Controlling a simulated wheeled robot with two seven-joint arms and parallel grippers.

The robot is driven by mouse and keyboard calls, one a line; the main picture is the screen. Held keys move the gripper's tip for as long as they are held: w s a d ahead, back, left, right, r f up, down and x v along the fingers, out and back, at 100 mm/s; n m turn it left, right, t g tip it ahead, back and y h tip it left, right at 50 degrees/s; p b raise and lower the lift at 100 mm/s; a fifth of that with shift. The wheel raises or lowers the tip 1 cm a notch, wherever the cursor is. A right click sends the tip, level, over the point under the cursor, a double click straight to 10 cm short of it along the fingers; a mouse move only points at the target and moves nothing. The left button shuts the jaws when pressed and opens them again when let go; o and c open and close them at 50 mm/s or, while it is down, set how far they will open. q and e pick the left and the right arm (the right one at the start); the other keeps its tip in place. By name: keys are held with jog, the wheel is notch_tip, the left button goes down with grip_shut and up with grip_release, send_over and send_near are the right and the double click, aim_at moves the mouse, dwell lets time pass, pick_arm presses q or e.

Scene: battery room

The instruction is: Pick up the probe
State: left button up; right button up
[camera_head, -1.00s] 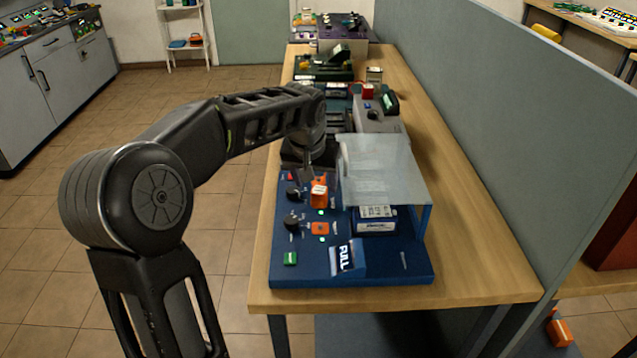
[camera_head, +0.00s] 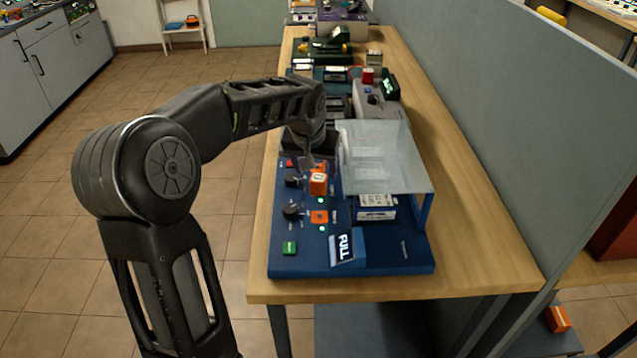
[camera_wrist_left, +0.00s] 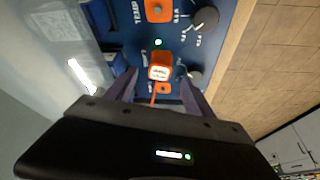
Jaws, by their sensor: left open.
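The probe (camera_head: 318,184) is a small orange block with a pale top, on the blue panel (camera_head: 290,265) among its knobs and lights. In the left wrist view the probe (camera_wrist_left: 160,66) shows its white label, with a thin orange part below it. My left gripper (camera_head: 307,162) hangs just beyond the probe, mostly hidden by its wrist. In the left wrist view the open fingers (camera_wrist_left: 158,88) reach toward the probe from either side, with no clear contact. My right gripper is not in view.
A clear cover (camera_head: 385,155) stands just right of the gripper, over a labelled battery pack (camera_head: 374,208). Black knobs (camera_head: 292,210) lie left of the probe. More devices stand farther along the bench (camera_head: 480,245), and a grey partition (camera_head: 540,150) borders its right side.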

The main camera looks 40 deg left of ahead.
aim_at(318, 179)
pick_arm(q)
jog(key=shift+p+x, duration=0.7)
jog(key=shift+x, duration=1.85)
grip_shut()
